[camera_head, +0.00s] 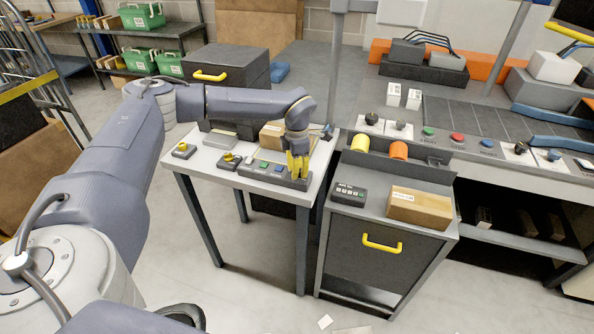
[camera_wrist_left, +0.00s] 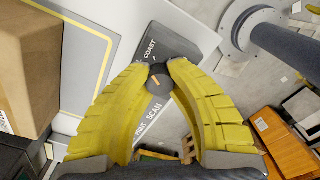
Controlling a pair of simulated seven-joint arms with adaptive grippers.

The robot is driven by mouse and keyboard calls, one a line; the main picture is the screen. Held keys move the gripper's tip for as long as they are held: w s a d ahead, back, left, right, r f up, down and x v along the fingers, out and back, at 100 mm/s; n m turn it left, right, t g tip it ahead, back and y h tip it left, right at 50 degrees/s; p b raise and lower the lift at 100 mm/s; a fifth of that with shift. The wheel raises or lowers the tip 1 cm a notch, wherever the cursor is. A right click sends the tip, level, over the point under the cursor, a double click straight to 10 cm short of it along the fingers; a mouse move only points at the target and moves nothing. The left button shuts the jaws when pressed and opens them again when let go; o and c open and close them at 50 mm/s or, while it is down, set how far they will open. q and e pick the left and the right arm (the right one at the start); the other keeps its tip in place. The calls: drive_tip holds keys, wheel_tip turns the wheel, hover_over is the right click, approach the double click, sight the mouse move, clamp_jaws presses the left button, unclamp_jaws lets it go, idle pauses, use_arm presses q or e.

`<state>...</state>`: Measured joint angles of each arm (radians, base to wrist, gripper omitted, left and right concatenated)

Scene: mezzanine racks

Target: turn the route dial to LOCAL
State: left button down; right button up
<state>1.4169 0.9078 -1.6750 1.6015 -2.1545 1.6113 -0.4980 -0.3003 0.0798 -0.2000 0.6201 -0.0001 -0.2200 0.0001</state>
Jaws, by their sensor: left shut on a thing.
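My left gripper (camera_head: 298,174) reaches down to the right end of a dark control box (camera_head: 265,172) on the small white table. In the left wrist view its two yellow fingertips (camera_wrist_left: 160,70) are shut on the sides of a small dark round dial (camera_wrist_left: 158,83) with an orange pointer mark. The dial sits on a dark plate (camera_wrist_left: 178,44) with white lettering; "COAST" reads on one side and part of "SCAN" on the other. I cannot read LOCAL. In the head view the fingers hide the dial. My right gripper is not in view.
A cardboard box (camera_head: 272,134) stands on the table behind the gripper, close to the arm. A yellow-knobbed switch box (camera_head: 228,161) is left of the control box. A grey cabinet (camera_head: 375,250) with a keypad (camera_head: 349,194) and a carton (camera_head: 419,208) stands to the right.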

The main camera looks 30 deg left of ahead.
use_arm(q)
drive_tip(key=n, duration=0.6)
drive_tip(key=shift+n, duration=0.4)
idle(0.4)
drive_tip(key=c, duration=1.1)
unclamp_jaws()
drive_tip(key=shift+o, duration=0.2)
wheel_tip(320, 180, up, 12)
